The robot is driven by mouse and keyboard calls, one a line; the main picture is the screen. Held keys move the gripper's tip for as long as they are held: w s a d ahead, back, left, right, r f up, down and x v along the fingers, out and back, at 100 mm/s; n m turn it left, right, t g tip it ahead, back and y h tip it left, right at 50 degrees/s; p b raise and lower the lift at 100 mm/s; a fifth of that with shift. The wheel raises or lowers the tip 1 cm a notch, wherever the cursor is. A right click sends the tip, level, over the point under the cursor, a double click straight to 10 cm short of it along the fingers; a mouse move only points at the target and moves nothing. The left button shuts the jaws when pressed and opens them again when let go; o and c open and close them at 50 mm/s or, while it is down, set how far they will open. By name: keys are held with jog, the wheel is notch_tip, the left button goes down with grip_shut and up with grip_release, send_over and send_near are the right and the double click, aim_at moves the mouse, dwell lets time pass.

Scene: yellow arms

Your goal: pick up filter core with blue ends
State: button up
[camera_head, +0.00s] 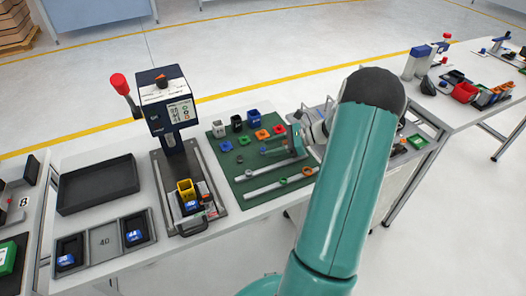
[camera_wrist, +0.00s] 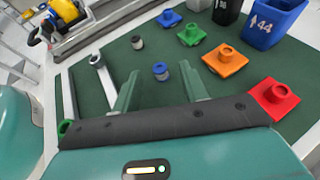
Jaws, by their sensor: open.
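A small filter core with a blue end (camera_wrist: 160,71) stands upright on the green mat (camera_wrist: 105,68) in the wrist view. My gripper (camera_wrist: 161,80) is open, with one finger to the left and one to the right of this core in the picture. No contact shows, and the jaws look empty. A second small core with a dark end and pale body (camera_wrist: 137,42) stands a little farther away, up and left of the blue one. In the head view my gripper (camera_head: 288,150) is low over the mat, seen partly from the side.
Flanged blue (camera_wrist: 169,18), green (camera_wrist: 191,35), orange (camera_wrist: 225,58) and red (camera_wrist: 275,98) parts lie beyond and right of the core. Pale rails (camera_wrist: 104,80) lie left. A press (camera_head: 171,115) stands left of the mat.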

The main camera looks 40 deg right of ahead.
jog(key=shift+x, duration=1)
grip_shut()
